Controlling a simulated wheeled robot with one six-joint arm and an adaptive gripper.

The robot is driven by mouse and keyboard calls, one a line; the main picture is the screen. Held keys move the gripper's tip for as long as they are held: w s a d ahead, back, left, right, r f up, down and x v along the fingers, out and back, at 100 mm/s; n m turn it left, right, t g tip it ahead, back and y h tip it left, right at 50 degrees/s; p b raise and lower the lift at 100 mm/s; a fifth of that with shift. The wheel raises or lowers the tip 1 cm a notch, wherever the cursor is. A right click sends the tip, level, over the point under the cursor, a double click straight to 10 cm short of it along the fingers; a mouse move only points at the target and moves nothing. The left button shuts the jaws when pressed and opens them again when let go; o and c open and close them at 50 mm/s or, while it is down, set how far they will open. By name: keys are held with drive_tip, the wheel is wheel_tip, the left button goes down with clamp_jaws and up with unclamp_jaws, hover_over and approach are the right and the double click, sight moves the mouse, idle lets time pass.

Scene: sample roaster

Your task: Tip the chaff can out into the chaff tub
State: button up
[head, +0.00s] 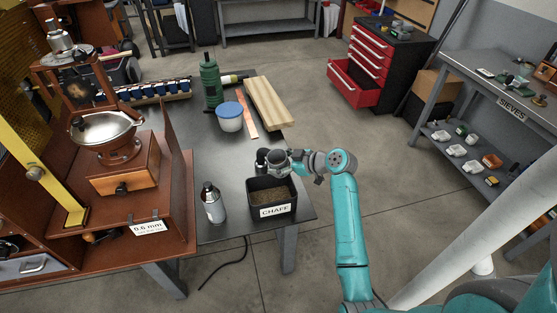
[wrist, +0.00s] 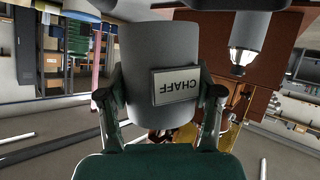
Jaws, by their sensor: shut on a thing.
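The chaff can (wrist: 150,55) is a plain grey cylinder with a white CHAFF label. It fills the middle of the wrist view, with its lettering upside down in that picture. My gripper (wrist: 160,97) is shut on it, one finger on each side. In the head view my gripper (head: 282,160) is just behind the chaff tub (head: 272,210), near its back rim. The tub is a black open box with a white CHAFF label and brown chaff inside. The can is small and partly hidden there, so I cannot tell its exact tilt or what it holds.
A silver bottle (head: 213,205) stands left of the tub on the dark table (head: 240,228). The roaster (head: 110,135) stands at the left.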

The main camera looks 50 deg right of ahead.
wheel_tip(320, 180, down, 2)
drive_tip(key=shift+d+n+h, duration=0.15)
drive_tip(key=shift+n+h, duration=0.55)
drive_tip(key=n+h, duration=0.2)
drive_tip(key=shift+f+n+g+h, duration=0.1)
drive_tip(key=shift+n+g+h, duration=0.2)
drive_tip(key=shift+g, duration=0.1)
drive_tip(key=n+h, duration=0.1)
drive_tip(key=f+n+h, duration=0.1)
drive_tip(key=n+h, duration=0.1)
drive_tip(key=shift+a+f+h, duration=0.2)
drive_tip(key=shift+a+h, duration=0.1)
drive_tip(key=shift+a, duration=0.1)
drive_tip(key=n+h, duration=0.1)
drive_tip(key=a+n+h, duration=0.1)
drive_tip(key=n, duration=0.1)
drive_tip(key=shift+w+f+t+h, duration=0.1)
drive_tip(key=shift+f+t+h, duration=0.2)
drive_tip(key=shift+f+t, duration=0.1)
drive_tip(key=shift+a+r+n+t+h, duration=0.2)
drive_tip(key=shift+a+n+h, duration=0.2)
drive_tip(key=shift+n, duration=0.3)
drive_tip(key=shift+a+r+n+t+h, duration=0.25)
drive_tip(key=shift+n+h, duration=0.25)
drive_tip(key=shift+n, duration=0.2)
drive_tip(key=shift+r, duration=0.1)
drive_tip(key=shift+r, duration=1.4)
drive_tip(key=shift+w+a, duration=0.1)
